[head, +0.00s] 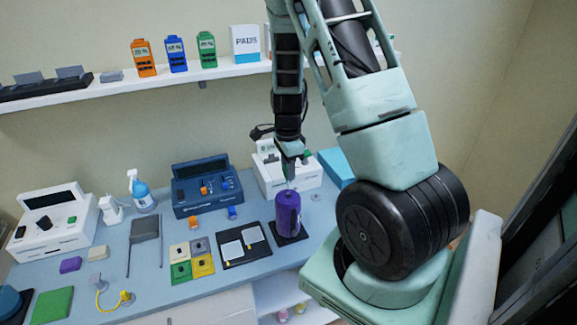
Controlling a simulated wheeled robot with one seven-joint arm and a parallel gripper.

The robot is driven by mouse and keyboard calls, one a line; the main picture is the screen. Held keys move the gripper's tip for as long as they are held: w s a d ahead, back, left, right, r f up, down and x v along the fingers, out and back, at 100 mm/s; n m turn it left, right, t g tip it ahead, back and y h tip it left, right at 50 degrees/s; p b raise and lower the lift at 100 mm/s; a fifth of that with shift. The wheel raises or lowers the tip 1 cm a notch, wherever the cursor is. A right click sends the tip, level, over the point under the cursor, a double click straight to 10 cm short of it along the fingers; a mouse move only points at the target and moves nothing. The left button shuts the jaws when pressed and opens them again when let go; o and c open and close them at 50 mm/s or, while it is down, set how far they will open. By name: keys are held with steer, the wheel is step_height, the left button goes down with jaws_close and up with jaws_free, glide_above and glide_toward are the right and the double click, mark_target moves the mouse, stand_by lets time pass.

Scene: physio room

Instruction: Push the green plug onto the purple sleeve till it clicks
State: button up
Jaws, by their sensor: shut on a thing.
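The purple sleeve (287,217) stands upright on a dark base on the blue-grey bench, right of centre. My gripper (289,182) points down right above its top and is shut. The thing between its fingers is tiny and mostly hidden, and I take it to be the green plug. I cannot tell whether it touches the sleeve or is seated on it.
A white device (275,174) is close behind the sleeve, and a blue device (206,186) stands to its left. A black tray (244,262) with pale pads and coloured tiles (202,265) lie left of the sleeve. A shelf (110,88) runs along the wall.

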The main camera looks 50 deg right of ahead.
mark_target(287, 194)
steer(key=shift+a, duration=0.3)
steer(key=shift+f+b, duration=2.25)
steer(key=shift+f, duration=0.25)
steer(key=shift+f+b, duration=0.65)
steer(key=shift+f, duration=0.6)
stand_by(1.9)
steer(key=shift+r, duration=0.1)
stand_by(1.6)
steer(key=o, duration=0.9)
steer(key=shift+c, duration=0.2)
